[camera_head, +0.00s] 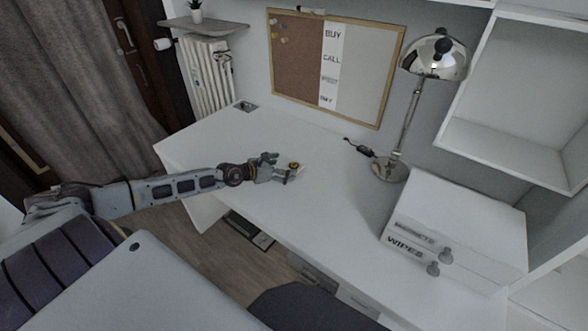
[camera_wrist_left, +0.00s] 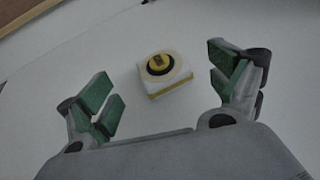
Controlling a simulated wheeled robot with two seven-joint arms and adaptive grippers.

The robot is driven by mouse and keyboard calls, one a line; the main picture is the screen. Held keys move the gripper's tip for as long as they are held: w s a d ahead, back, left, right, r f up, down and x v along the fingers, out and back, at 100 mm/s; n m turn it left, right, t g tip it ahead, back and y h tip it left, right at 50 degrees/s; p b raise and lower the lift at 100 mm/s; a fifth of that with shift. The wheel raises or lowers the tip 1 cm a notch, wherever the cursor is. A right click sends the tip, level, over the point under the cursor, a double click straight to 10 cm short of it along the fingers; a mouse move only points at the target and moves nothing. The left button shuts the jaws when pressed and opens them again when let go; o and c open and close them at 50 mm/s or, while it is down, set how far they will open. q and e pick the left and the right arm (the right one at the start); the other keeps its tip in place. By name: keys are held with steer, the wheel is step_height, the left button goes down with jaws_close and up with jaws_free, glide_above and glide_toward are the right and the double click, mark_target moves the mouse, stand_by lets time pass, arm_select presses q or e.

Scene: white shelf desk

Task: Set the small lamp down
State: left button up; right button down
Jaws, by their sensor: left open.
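The small lamp (camera_wrist_left: 164,73) is a little white and yellow block with a round black and yellow top. It stands upright on the white desk (camera_head: 335,205), near the desk's front edge, and also shows in the head view (camera_head: 295,166). My left gripper (camera_head: 284,170) is open at the small lamp. In the left wrist view its green-padded fingers (camera_wrist_left: 165,85) are spread wide, one on each side of the lamp, with clear gaps. My right gripper is not in view.
A chrome desk lamp (camera_head: 407,110) stands at the back right, with a black cable (camera_head: 359,148) beside its base. White labelled drawer boxes (camera_head: 455,225) sit on the right. A board (camera_head: 333,68) hangs on the back wall. The desk around the gripper is clear.

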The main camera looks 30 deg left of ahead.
mark_target(293, 165)
arm_select(q)
steer(key=shift+w+d+f, duration=0.1)
steer(key=shift+w+d, duration=0.1)
steer(key=shift+w, duration=0.25)
steer(key=shift+w+d+f, duration=0.2)
steer(key=shift+w, duration=0.2)
steer(key=shift+w+f, duration=0.1)
steer(key=shift+w, duration=0.15)
steer(key=shift+w+d+f, duration=0.15)
steer(key=shift+w, duration=0.1)
steer(key=shift+w+d+f, duration=0.15)
steer(key=shift+w+f, duration=0.05)
steer(key=shift+w, duration=0.25)
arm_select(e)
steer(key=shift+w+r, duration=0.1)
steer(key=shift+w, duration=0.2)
